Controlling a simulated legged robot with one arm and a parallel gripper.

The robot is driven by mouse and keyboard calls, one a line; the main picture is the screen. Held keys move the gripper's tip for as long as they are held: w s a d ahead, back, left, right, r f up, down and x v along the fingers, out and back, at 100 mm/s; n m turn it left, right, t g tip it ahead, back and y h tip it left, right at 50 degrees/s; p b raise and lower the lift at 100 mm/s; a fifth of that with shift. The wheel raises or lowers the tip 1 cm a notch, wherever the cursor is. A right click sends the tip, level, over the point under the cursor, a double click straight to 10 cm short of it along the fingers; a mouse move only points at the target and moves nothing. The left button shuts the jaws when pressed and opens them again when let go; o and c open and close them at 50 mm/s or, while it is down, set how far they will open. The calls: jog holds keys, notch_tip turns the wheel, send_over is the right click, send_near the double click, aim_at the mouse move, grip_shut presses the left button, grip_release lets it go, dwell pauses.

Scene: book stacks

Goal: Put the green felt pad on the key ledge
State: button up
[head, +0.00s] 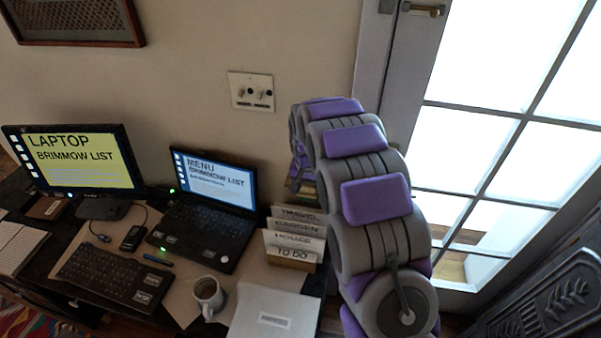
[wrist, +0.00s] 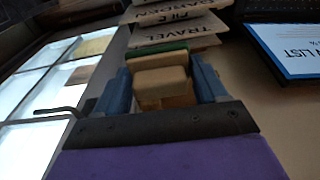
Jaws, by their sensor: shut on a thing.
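My gripper (wrist: 160,68) has its two blue fingers closed on a tan, rounded block. A tan slab and a green strip show just past the fingertips; together they look like the green felt pad (wrist: 157,51) with a tan grip. Most of its green face is hidden from the wrist camera. In the head view my arm bends down towards the wall behind the desk, and its end is mostly hidden behind the arm links and the card holder. I cannot make out a key ledge for certain in either view.
A card holder (head: 290,262) with labelled dividers stands close to my gripper; its cards (wrist: 180,32) show ahead in the wrist view. A laptop (head: 208,210), monitor (head: 84,165), keyboard (head: 115,275) and mug (head: 208,296) crowd the desk. A switch plate (head: 251,91) is on the wall. A glazed door (head: 480,140) is at right.

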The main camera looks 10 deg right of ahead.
jog(key=w, duration=0.8)
jog(key=w+f, duration=0.1)
jog(key=w, duration=0.4)
jog(key=shift+f, duration=0.1)
jog(key=shift+f, duration=0.1)
notch_tip(320, 180, down, 3)
jog(key=shift+f+b, duration=0.15)
jog(key=shift+b, duration=0.35)
jog(key=o, duration=0.9)
jog(key=shift+o, duration=0.2)
